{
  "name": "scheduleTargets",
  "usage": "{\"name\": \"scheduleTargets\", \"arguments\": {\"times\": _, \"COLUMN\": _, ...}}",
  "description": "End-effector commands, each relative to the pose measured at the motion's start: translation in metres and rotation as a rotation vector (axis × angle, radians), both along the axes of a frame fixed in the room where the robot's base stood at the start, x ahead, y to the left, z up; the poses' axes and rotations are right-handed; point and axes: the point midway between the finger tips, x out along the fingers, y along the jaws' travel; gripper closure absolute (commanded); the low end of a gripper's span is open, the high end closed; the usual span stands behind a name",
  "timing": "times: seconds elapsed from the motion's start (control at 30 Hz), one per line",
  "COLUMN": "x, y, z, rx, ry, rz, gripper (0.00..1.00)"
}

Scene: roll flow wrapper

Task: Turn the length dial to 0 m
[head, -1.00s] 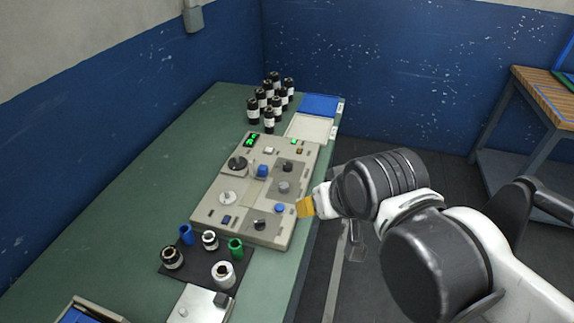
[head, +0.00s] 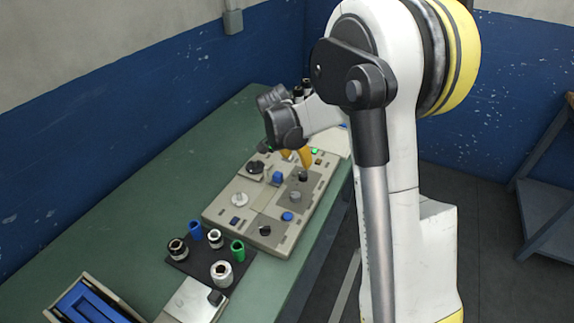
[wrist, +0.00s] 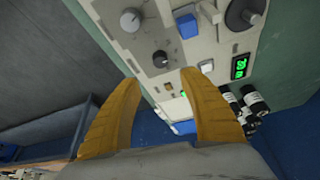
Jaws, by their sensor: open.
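The control panel (head: 247,187) lies on the green bench and carries several dials; no label is readable, so I cannot tell which is the length dial. A large black dial (head: 255,168) is at its far left, a white dial (head: 239,200) nearer, and a grey knob (head: 295,196) and small black knob (head: 303,176) on a dark plate at right. My gripper (head: 296,156) is open above the panel's far part. In the wrist view, the small black knob (wrist: 160,59) shows just beyond the gap between the yellow fingertips (wrist: 162,78), apparently untouched. The lit green display (wrist: 240,66) is unreadable.
A blue block (head: 277,178) stands on the panel beside the dark plate. A dark mat with several sockets (head: 221,272) lies nearer. Black-and-white bottles (wrist: 250,105) stand beyond the panel.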

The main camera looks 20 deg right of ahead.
Motion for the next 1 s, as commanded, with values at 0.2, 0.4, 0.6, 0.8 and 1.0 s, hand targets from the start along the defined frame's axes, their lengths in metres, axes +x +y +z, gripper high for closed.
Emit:
{"name": "scheduleTargets", "arguments": {"times": 0.2, "x": 0.006, "y": -0.009, "z": -0.023, "rx": -0.002, "ry": 0.000, "rz": -0.021, "gripper": 0.50}}
{"name": "scheduleTargets", "arguments": {"times": 0.4, "x": 0.012, "y": -0.023, "z": -0.062, "rx": -0.002, "ry": 0.001, "rz": -0.019, "gripper": 0.50}}
{"name": "scheduleTargets", "arguments": {"times": 0.6, "x": 0.018, "y": -0.034, "z": -0.092, "rx": -0.002, "ry": 0.000, "rz": -0.019, "gripper": 0.50}}
{"name": "scheduleTargets", "arguments": {"times": 0.8, "x": 0.020, "y": -0.039, "z": -0.104, "rx": -0.002, "ry": 0.000, "rz": -0.017, "gripper": 0.50}}
{"name": "scheduleTargets", "arguments": {"times": 1.0, "x": 0.020, "y": -0.040, "z": -0.104, "rx": -0.002, "ry": 0.000, "rz": -0.017, "gripper": 0.50}}
